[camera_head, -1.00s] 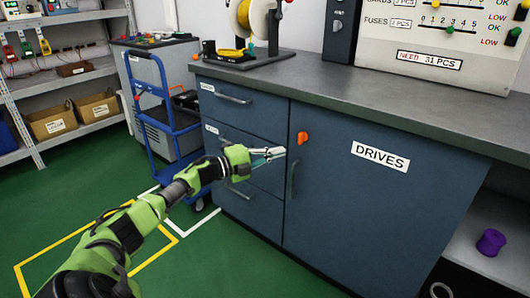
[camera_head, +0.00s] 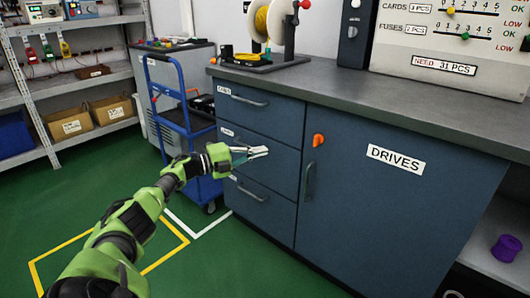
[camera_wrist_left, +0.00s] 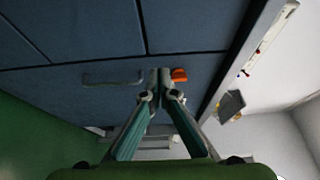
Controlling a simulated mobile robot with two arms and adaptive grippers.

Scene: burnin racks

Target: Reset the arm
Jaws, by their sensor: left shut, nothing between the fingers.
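My left arm reaches in from the lower left of the head view. Its gripper (camera_head: 262,152) is shut and empty, in front of the blue cabinet's drawers. In the left wrist view the gripper's fingertips (camera_wrist_left: 161,75) are together, with the cabinet front beyond them. The cabinet door (camera_head: 375,215) is labelled DRIVES and is closed. It has an orange latch (camera_head: 318,140) and a dark vertical handle (camera_head: 309,181). The orange latch also shows in the wrist view (camera_wrist_left: 179,75), just beside the fingertips. My right gripper is not in view.
A grey worktop (camera_head: 400,105) tops the cabinet and carries a yellow spool stand (camera_head: 272,50). A blue trolley (camera_head: 185,120) stands left of the cabinet. Shelves with cardboard bins (camera_head: 70,124) are at the far left. A purple spool (camera_head: 507,248) lies at the right. Green floor is open in front.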

